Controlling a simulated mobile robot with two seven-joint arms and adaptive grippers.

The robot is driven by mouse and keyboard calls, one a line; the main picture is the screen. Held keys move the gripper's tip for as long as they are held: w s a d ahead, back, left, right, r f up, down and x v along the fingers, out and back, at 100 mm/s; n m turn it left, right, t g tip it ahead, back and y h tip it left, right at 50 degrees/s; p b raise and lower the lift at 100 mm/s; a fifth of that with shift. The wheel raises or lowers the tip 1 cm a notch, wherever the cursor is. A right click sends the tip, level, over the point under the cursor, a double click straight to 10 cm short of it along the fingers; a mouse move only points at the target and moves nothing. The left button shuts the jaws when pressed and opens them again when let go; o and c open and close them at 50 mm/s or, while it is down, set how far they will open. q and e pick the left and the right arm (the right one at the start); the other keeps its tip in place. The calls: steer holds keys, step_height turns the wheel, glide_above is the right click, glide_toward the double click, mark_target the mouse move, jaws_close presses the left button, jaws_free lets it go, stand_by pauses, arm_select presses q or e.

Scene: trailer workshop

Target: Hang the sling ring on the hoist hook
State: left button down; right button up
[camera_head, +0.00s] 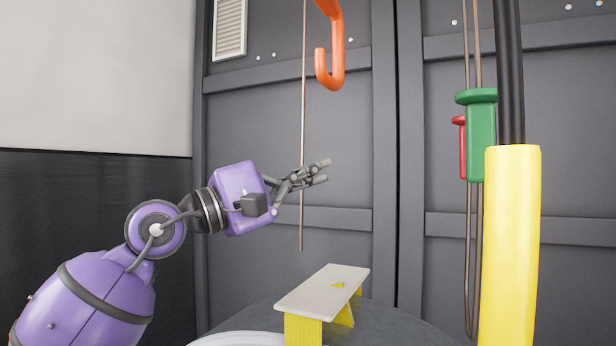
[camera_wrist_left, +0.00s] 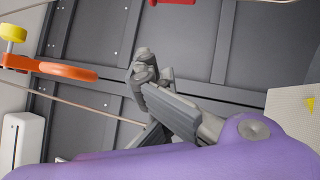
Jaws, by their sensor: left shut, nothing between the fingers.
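The orange hoist hook (camera_head: 334,70) hangs at the top middle of the head view, its open curve at the lower end. It also shows in the left wrist view as an orange bar (camera_wrist_left: 66,71) at the left. My left gripper (camera_head: 323,171) is below the hook and apart from it. Its fingers are shut and empty, and they also show in the left wrist view (camera_wrist_left: 153,72). I cannot make out the sling ring in either view. My right gripper is not in view.
A pale-topped bench with yellow legs (camera_head: 310,292) stands below my left gripper, with a small yellow mark on top. A thin cord (camera_head: 303,120) hangs behind the gripper. A green block (camera_head: 481,135) and a yellow-sleeved black post (camera_head: 509,240) are at the right.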

arm_select(q)
steer(key=w+d+f+b, duration=0.2)
steer(key=w+f+b, duration=0.2)
steer(key=f, duration=0.3)
steer(key=shift+w+d+f, duration=0.2)
steer(key=shift+w+d, duration=0.15)
steer(key=shift+w, duration=0.35)
stand_by(0.9)
stand_by(0.6)
